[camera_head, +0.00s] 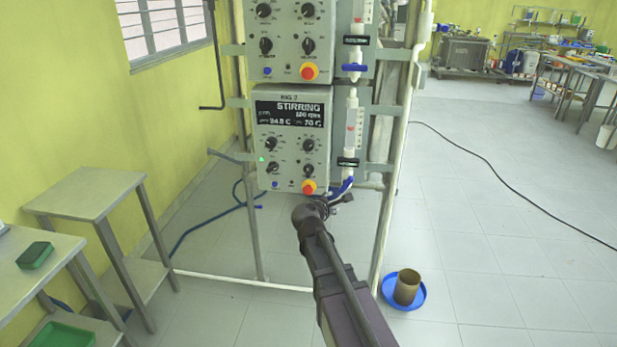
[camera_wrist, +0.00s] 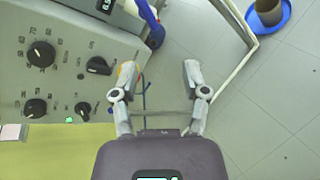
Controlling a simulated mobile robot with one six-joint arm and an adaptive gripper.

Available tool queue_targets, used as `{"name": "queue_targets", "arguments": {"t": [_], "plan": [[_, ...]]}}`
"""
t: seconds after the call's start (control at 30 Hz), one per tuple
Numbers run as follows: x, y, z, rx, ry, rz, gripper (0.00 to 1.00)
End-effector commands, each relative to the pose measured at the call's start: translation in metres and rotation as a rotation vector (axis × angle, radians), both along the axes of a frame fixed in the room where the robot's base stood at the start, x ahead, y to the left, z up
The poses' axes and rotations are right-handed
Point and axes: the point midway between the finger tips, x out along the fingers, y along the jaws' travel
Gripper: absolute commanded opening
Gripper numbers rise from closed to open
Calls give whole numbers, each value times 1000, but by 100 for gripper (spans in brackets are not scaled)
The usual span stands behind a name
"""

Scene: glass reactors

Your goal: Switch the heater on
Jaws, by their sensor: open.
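The rig control box (camera_head: 291,94), labelled RIG 2, hangs on the frame in the head view. Its dark display (camera_head: 291,114) reads STIRRING with a temperature of 70 C. Below it are several black knobs and a red-and-yellow button (camera_head: 308,187). In the wrist view the panel (camera_wrist: 65,80) fills the left, with a numbered dial (camera_wrist: 41,53) and a black switch knob (camera_wrist: 98,66). A small green light (camera_wrist: 68,119) is lit. Which control is the heater's cannot be read. My gripper (camera_wrist: 159,73) is open and empty, beside the panel's lower edge, its left finger over the orange button.
A second control box (camera_head: 289,38) hangs above. White valve pipes (camera_head: 351,120) with blue handles run right of the boxes. A brown pot (camera_head: 407,286) stands in a blue dish (camera_head: 403,303) on the floor. Grey tables (camera_head: 90,190) stand left; open floor lies right.

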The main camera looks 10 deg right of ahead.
Motion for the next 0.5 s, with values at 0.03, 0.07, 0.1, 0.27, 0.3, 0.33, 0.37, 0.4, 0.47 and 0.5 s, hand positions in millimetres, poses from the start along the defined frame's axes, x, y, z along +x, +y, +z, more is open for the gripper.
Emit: {"name": "queue_targets", "arguments": {"t": [0.03, 0.07, 0.1, 0.27, 0.3, 0.33, 0.37, 0.4, 0.47, 0.5], "plan": [[17, 9, -5, -113, 8, 70, 59], [25, 14, -3, -184, 14, 110, 59], [34, 22, -1, -277, 24, 162, 59], [64, 53, 6, -608, 60, 331, 59], [69, 59, 7, -675, 68, 361, 59], [72, 64, 8, -720, 73, 381, 59], [75, 68, 8, -761, 78, 398, 59], [78, 73, 9, -806, 83, 419, 59], [81, 78, 9, -859, 91, 440, 59], [83, 81, 10, -883, 94, 451, 59]]}}
